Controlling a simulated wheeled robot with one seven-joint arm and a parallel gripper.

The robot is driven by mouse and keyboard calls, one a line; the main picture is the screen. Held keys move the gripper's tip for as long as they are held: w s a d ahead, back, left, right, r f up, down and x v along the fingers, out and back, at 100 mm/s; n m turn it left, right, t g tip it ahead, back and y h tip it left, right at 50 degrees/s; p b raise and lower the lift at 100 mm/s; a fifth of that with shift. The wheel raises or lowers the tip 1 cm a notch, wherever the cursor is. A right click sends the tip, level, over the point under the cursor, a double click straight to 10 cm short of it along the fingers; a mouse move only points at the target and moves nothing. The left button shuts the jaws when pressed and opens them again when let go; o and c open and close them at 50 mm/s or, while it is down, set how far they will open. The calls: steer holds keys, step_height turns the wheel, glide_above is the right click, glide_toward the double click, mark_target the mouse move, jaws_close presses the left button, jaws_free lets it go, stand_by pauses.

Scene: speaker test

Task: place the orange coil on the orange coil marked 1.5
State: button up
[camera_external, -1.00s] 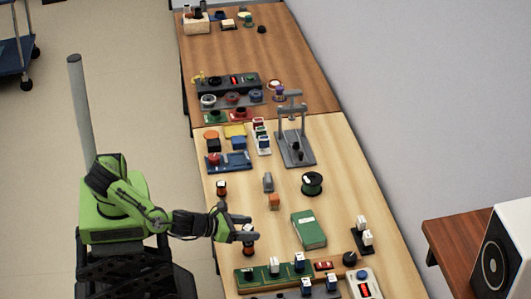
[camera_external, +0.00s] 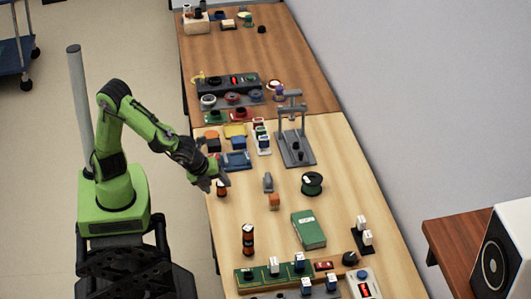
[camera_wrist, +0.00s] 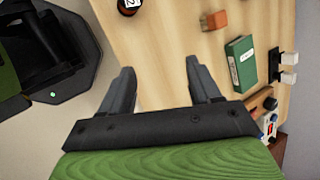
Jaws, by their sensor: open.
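A tall dark and orange shape (camera_external: 247,240) stands upright on the light table in the external view. It looks like two orange coils, one on the other; the mark 1.5 cannot be read. Another small orange and black coil (camera_external: 221,191) stands near the table's left edge. My gripper (camera_external: 217,180) is open and empty, just above and partly in front of this coil. In the wrist view my open fingers (camera_wrist: 166,88) have only bare table between them. A dark coil with a white label (camera_wrist: 128,5) is cut off at the top; its figures are unclear.
A green book (camera_external: 309,229) and an orange block (camera_external: 274,201) lie to the right. A green spool (camera_external: 312,183) stands farther back. A blue tray (camera_external: 236,161) and a grey press (camera_external: 297,150) are beyond. A green board (camera_external: 262,275) with switches lies in front.

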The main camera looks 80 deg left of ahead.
steer(key=s+a+r+n+h, duration=0.1)
steer(key=s+a+r+n, duration=0.3)
steer(key=s+a+n, duration=0.3)
steer(key=s+a+r+n+h, duration=0.1)
steer(key=s+a+r+n, duration=0.3)
steer(key=s+a+n, duration=0.3)
steer(key=s+n, duration=0.3)
steer(key=n, duration=0.2)
steer(key=shift+s+a+r+n+h, duration=0.25)
steer(key=shift+a+r+n+h, duration=0.05)
steer(key=shift+a+r, duration=0.05)
